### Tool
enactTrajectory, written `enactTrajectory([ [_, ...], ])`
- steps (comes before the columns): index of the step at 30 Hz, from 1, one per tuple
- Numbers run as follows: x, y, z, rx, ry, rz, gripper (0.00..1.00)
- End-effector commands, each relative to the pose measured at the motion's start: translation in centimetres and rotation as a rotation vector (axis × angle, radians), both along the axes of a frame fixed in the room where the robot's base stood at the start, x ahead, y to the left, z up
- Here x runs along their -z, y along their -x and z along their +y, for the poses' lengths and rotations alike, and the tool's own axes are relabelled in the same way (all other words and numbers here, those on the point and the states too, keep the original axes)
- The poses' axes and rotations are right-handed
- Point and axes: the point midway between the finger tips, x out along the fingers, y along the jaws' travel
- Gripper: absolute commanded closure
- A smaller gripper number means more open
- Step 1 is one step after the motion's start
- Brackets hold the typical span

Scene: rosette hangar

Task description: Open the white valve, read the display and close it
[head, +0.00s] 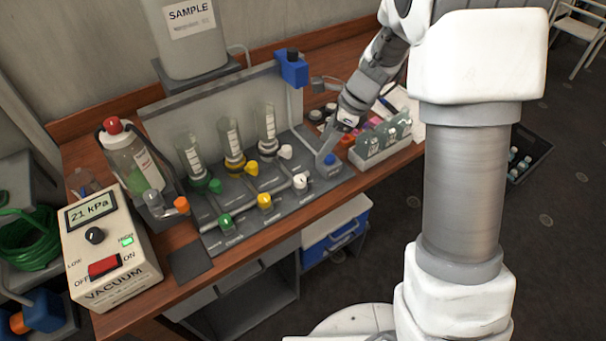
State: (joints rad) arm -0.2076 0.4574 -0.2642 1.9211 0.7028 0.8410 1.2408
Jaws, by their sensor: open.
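A grey manifold stands on the wooden bench, with green, yellow and white handles in two rows. One white valve handle (300,181) is in the front row, and another white handle (285,151) sits behind it near the right-hand column. The vacuum unit (122,262) stands at the left front; its display (91,210) reads 21 kPa, its green lamp is lit and its red switch (104,266) is at the front. My gripper (337,130) is open, beyond and right of the white handles, apart from them. Its fingertips are small and partly unclear.
A rack with coloured items (380,140) stands right of the manifold, close to my gripper. A blue tap unit (292,67) rises at the back. A bottle with a red cap (130,155) is at the left. A dark crate (525,150) lies on the floor at right.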

Motion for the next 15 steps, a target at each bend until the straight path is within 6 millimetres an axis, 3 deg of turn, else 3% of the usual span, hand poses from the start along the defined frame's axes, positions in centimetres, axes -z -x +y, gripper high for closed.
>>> enactTrajectory([
  [15, 10.5, -0.7, 4.2, -0.002, 0.001, 0.003, 0.28],
])
